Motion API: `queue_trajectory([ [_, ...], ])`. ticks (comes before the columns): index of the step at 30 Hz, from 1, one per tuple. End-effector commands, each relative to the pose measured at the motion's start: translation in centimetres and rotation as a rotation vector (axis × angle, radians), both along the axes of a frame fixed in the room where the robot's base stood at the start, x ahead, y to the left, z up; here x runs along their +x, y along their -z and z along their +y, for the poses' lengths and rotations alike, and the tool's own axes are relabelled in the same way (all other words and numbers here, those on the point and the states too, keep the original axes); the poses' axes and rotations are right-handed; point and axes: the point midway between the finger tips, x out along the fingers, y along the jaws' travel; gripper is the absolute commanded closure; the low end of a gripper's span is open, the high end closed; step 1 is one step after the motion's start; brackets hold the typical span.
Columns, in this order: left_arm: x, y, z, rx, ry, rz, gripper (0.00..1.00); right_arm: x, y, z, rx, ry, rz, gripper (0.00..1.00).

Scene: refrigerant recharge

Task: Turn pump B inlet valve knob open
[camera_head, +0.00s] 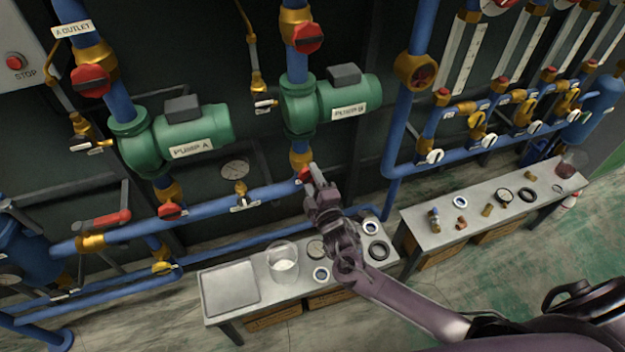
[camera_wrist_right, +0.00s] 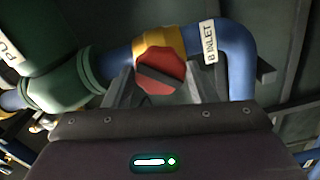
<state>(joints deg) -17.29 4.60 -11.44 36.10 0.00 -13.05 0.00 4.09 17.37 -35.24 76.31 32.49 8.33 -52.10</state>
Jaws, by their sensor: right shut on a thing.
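The pump B inlet valve knob (camera_wrist_right: 160,73) is red with a dark bar across it. In the right wrist view it sits on a brass valve body (camera_wrist_right: 158,42) beside the "B INLET" label (camera_wrist_right: 210,42). My right gripper (camera_wrist_right: 158,84) has a finger on each side of the knob and is shut on it. In the head view the gripper (camera_head: 312,176) reaches up to the knob (camera_head: 305,173) below green pump B (camera_head: 330,102) and partly covers it. My left gripper is not in view.
Pump A (camera_head: 175,138) stands to the left with its own red knobs. A blue pipe (camera_head: 270,194) runs just beside my right gripper. A bench (camera_head: 215,317) with a beaker (camera_head: 283,262) stands below my right arm. Another bench (camera_head: 430,240) with small fittings is to the right.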

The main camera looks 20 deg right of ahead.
Motion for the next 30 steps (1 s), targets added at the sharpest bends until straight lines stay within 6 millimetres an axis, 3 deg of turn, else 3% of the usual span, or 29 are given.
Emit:
queue_trajectory([
  [7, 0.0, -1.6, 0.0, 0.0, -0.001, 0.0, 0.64, 0.0, -0.3, 0.1, -0.297, -0.003, -0.009, 0.76],
  [20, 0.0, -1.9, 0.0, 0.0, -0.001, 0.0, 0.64, 0.0, -0.2, 0.1, -0.394, -0.002, -0.014, 0.76],
  [29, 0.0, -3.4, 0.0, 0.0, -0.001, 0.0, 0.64, 0.0, -0.2, 0.1, -0.732, -0.002, -0.025, 0.76],
  [30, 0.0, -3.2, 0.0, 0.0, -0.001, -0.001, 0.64, 0.0, -0.1, 0.1, -0.725, -0.002, -0.025, 0.43],
])
